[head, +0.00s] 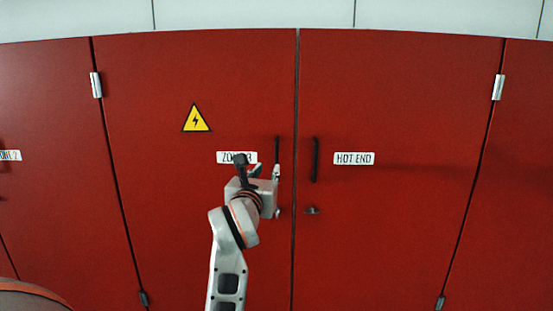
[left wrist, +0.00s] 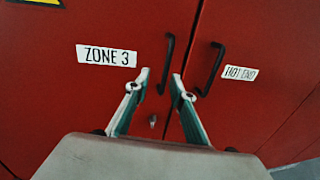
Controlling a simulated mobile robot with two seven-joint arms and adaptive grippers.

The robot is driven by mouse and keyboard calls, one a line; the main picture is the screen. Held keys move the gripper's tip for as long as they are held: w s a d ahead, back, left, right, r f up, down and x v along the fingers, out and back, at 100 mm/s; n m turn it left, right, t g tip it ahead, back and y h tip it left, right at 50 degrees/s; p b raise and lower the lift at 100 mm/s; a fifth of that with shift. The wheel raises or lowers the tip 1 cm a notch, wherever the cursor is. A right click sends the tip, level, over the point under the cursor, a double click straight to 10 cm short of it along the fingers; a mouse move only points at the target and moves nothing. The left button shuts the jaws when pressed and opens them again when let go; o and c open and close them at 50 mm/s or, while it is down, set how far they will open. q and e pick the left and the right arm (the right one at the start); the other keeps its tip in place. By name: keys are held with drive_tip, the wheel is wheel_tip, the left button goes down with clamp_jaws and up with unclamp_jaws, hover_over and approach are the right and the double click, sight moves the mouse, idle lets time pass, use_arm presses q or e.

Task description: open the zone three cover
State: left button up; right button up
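The zone three cover (head: 165,200) is a red door, closed flush, with a white label "ZONE 3" (left wrist: 107,55) and a yellow warning triangle. Its dark vertical handle (head: 277,148) is near the door's right edge; the handle also shows in the left wrist view (left wrist: 169,50). My left gripper (head: 265,171) is in front of the label and the handle's lower part. In the left wrist view its two fingers (left wrist: 160,75) are apart, with the handle appearing between the tips. I cannot tell whether they touch it. My right gripper is not in view.
The "HOT END" door (head: 400,220) is closed to the right, its dark handle (head: 315,160) close beside the seam. A small latch (head: 312,210) is below that handle. Hinges (head: 96,85) are on the zone three door's left edge. Another red door (head: 40,110) is further left.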

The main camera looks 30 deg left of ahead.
sight(276, 161)
use_arm(q)
drive_tip(key=shift+h, duration=0.4)
drive_tip(key=x, duration=0.5)
drive_tip(key=d+p+x, duration=0.1)
drive_tip(key=x, duration=0.1)
drive_tip(key=shift+w+a+r, duration=0.2)
drive_tip(key=shift+w+r, duration=0.2)
drive_tip(key=shift+w, duration=0.1)
clamp_jaws()
